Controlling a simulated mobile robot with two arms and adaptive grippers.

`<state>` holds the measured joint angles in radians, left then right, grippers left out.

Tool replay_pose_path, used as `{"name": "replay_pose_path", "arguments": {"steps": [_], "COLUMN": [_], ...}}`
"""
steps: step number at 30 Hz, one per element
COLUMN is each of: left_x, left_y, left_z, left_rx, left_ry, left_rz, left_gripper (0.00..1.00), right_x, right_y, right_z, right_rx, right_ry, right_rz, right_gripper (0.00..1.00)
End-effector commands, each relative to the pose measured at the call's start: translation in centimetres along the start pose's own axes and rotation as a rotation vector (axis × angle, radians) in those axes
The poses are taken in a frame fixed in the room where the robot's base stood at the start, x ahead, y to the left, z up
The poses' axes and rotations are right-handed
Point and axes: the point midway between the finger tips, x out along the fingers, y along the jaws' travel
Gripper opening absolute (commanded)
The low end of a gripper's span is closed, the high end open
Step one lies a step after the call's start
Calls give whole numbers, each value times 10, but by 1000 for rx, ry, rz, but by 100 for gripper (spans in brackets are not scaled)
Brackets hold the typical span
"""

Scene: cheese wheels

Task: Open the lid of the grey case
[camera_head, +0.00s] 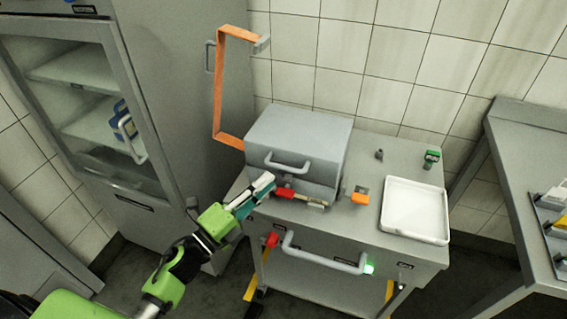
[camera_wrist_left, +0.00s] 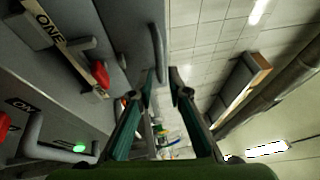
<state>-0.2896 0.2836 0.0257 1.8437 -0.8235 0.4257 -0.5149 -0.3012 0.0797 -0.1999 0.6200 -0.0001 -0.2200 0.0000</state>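The grey case (camera_head: 300,135) stands on the grey cart top, and its lid looks shut. A light grey handle (camera_head: 288,162) is on its front; a curved grey handle (camera_wrist_left: 158,55) also shows in the left wrist view. My left gripper (camera_head: 270,178) is just in front of the case, to the left of and a little below the handle. In the left wrist view its two dark green fingers (camera_wrist_left: 161,77) are apart, with the handle's end near the gap between the tips. I cannot tell whether they touch it. My right gripper is not in view.
A red piece (camera_head: 285,193) lies at the case's lower front. A white tray (camera_head: 415,212), an orange block (camera_head: 360,198) and a green item (camera_head: 432,157) are to the right. An orange bracket (camera_head: 218,95) rises at the left. The cart's front handle (camera_head: 325,258) sticks out below.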

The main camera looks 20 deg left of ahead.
Motion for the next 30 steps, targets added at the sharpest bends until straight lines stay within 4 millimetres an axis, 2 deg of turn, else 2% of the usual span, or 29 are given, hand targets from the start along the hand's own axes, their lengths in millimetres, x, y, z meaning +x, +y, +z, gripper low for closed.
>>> {"name": "replay_pose_path", "arguments": {"steps": [1, 6, 12, 24, 26, 27, 30], "left_x": [12, 42, 65, 72, 72, 72, 72], "left_y": [-4, -3, -1, 1, 1, 1, 1], "left_z": [0, 1, 0, 0, 0, 0, 0], "left_rx": [-1, -2, -3, -3, -3, -3, -3], "left_ry": [0, -1, -1, -1, -1, -1, -1], "left_rz": [-3, -2, 0, 1, 1, 1, 1], "left_gripper": [16, 16, 16, 16, 3, 0, 0], "right_x": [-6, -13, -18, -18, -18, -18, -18], "right_y": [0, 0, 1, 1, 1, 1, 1], "right_z": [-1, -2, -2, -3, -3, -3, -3], "right_rx": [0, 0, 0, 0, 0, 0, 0], "right_ry": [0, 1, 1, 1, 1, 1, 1], "right_rz": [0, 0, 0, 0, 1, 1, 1], "right_gripper": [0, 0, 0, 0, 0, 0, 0]}}
